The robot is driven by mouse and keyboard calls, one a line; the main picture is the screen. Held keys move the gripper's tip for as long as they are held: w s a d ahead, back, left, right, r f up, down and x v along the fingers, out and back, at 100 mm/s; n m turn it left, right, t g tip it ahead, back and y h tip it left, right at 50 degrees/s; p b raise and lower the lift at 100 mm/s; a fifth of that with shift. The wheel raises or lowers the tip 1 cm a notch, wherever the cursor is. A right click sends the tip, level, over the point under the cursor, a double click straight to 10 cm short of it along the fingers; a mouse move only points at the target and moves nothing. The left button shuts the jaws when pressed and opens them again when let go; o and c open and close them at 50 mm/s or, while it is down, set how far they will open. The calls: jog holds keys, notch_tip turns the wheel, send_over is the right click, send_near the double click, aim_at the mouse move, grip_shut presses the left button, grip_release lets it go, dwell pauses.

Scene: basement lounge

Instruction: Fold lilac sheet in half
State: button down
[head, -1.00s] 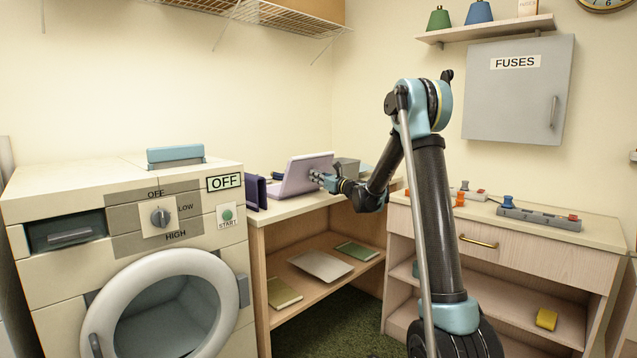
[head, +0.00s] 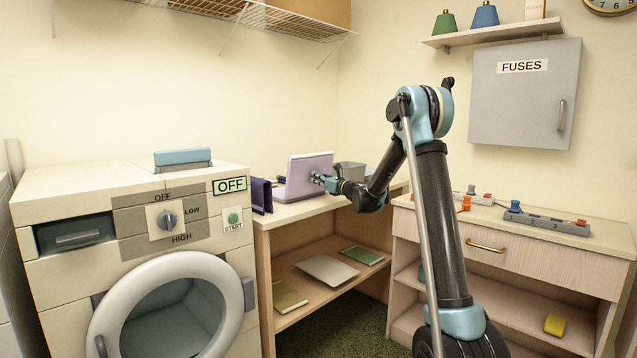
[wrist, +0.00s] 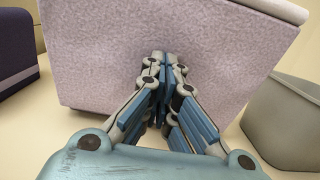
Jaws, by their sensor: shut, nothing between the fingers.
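The lilac sheet (head: 309,172) is on the counter at the back. The flat half is mostly hidden.
A dark blue folded thing (head: 261,195) stands left of the sheet, and a grey bin (head: 349,171) stands close on the right. The wooden counter (head: 300,210) is narrow. A washing machine (head: 130,250) is at the left, and a cabinet with plugs (head: 545,222) at the right.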

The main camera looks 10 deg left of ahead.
aim_at(313, 165)
jog(key=shift+f+x, duration=0.2)
jog(key=shift+x, duration=1.85)
jog(key=shift+r, duration=0.1)
jog(key=shift+s+d+r, duration=0.9)
jog(key=shift+d+r, duration=0.25)
jog(key=shift+r, duration=0.05)
jog(key=shift+s+d+r, duration=0.9)
jog(key=shift+d+r, duration=0.25)
jog(key=shift+r, duration=0.05)
